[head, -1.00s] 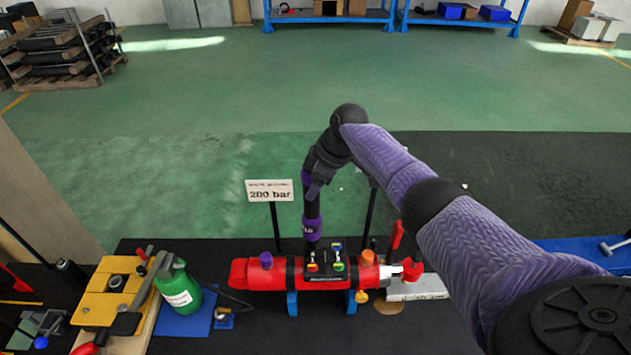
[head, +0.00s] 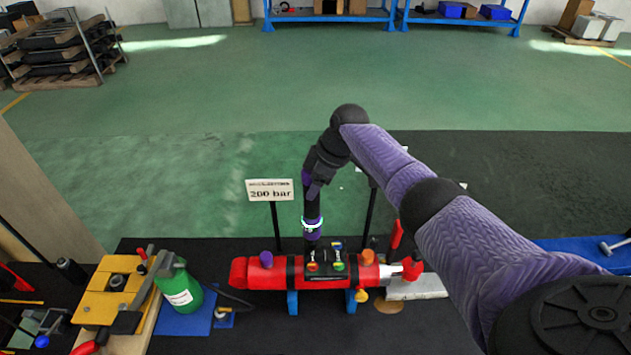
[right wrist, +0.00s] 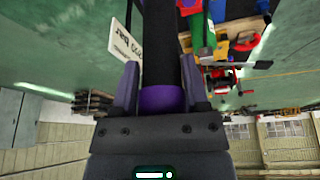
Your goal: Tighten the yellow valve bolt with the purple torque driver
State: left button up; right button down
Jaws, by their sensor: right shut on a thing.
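My right gripper (head: 313,188) comes down from above in the head view and is shut on the purple torque driver (head: 312,212). The driver is upright, black with purple bands, and a ring low on it glows white. In the right wrist view the fingers (right wrist: 158,85) clasp its dark body above a purple band (right wrist: 160,99). Its lower end meets the back left of the black valve block (head: 325,266) on the red cylinder. Red (head: 313,267), green (head: 339,267) and blue (head: 337,246) bolts show there. The yellow bolt is not clearly visible; the driver covers the back left spot. My left gripper is out of view.
A "200 bar" sign (head: 270,189) stands just left of the driver. A green bottle (head: 179,288) and a yellow tool block (head: 108,290) are at the left. An orange knob (head: 367,257) and a purple knob (head: 266,258) top the red cylinder (head: 244,273). The floor behind is open.

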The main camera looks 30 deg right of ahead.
notch_tip(320, 180, up, 5)
jog(key=p, duration=0.5)
jog(key=shift+r, duration=0.2)
